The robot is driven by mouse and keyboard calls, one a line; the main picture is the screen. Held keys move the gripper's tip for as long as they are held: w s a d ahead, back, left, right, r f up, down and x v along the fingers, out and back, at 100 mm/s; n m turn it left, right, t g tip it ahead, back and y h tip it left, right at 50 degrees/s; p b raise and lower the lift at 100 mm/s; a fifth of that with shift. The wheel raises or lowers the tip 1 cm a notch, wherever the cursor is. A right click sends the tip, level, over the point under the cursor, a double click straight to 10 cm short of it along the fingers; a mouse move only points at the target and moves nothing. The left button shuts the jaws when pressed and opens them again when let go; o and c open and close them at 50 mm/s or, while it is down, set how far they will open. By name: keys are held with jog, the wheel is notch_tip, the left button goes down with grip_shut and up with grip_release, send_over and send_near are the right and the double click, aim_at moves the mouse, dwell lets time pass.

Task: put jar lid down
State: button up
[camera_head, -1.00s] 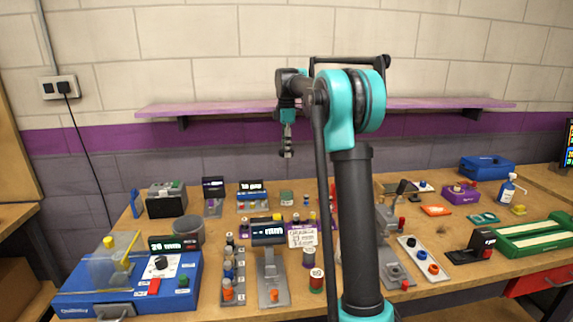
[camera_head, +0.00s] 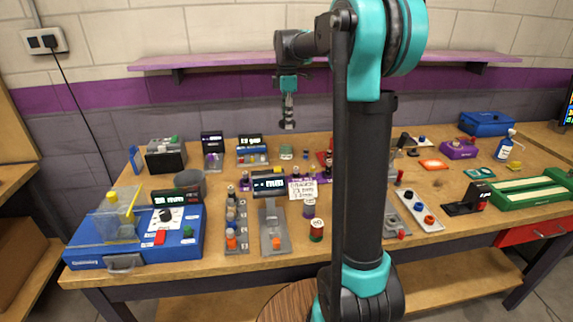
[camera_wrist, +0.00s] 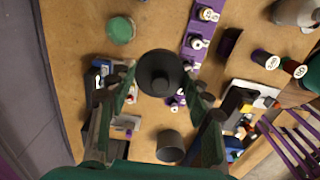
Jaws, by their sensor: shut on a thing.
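The jar lid (camera_wrist: 160,73) is a dark grey disc with a round knob, seen from above in the wrist view. My gripper (camera_wrist: 160,84) is shut on it, with a finger on each side. In the head view, my gripper (camera_head: 288,117) points down and holds the dark lid (camera_head: 287,125) above the back of the bench. No contact between lid and bench shows. The lid's underside is hidden.
A green round container (camera_wrist: 120,30) stands close by on the wooden bench (camera_wrist: 75,60). A purple rack (camera_wrist: 196,42) with small round pieces is on the lid's other side. A grey pot (camera_head: 190,184) stands left. A purple shelf (camera_head: 220,60) runs along the wall behind.

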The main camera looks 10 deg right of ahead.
aim_at(287, 168)
notch_tip(287, 168, down, 18)
jog(key=shift+r, duration=0.15)
dwell(0.3)
jog(key=o, duration=0.5)
jog(key=shift+o, duration=0.2)
notch_tip(287, 168, up, 12)
dwell(0.4)
